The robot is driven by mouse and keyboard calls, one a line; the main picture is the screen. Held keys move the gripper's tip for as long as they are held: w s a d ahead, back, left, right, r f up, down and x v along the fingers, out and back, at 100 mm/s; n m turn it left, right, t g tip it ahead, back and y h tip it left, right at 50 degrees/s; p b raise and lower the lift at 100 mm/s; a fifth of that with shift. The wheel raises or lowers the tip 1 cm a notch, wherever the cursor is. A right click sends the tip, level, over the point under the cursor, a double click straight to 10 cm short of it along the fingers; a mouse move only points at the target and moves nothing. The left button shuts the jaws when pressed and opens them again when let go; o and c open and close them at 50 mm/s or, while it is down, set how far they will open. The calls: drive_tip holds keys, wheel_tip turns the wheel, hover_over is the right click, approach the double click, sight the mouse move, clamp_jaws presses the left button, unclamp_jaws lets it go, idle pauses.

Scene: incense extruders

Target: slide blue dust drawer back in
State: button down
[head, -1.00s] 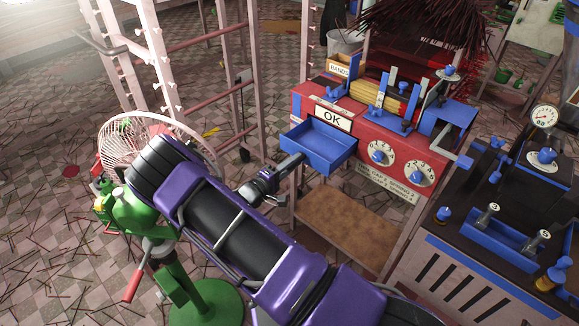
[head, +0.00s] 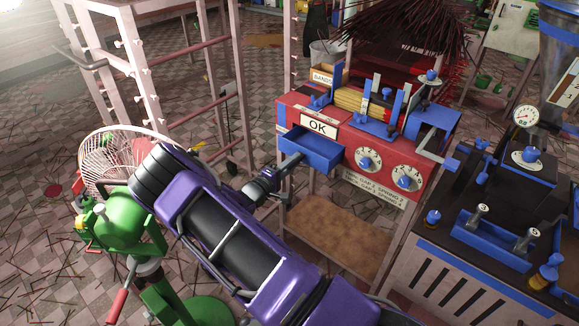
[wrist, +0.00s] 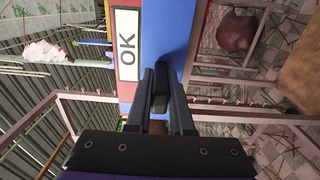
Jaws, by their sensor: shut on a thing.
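The blue dust drawer (head: 312,151) sticks partly out of the front of the red machine (head: 290,106), just below its OK plate (head: 317,126). Its open top shows in the head view. My gripper (head: 284,169) is at the drawer's front face. In the wrist view the blue drawer front (wrist: 183,30) fills the middle, and my gripper (wrist: 160,95) is shut on a dark handle there. The OK plate also shows in the wrist view (wrist: 127,45), left of the fingers.
A brown shelf (head: 335,235) is under the machine. A green stand with a wire-caged fan (head: 110,165) is close to my arm on the left. A dark-topped bench (head: 450,215) with blue fittings is at the right. A pale rack (head: 135,60) stands behind.

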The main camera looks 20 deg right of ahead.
sight(303, 154)
drive_tip(key=shift+x, duration=1.25)
drive_tip(key=shift+w+d, duration=0.1)
drive_tip(key=shift+d, duration=0.05)
drive_tip(key=shift+x, duration=2.65)
unclamp_jaws()
drive_tip(key=shift+p+v, duration=0.8)
drive_tip(key=shift+v, duration=4.7)
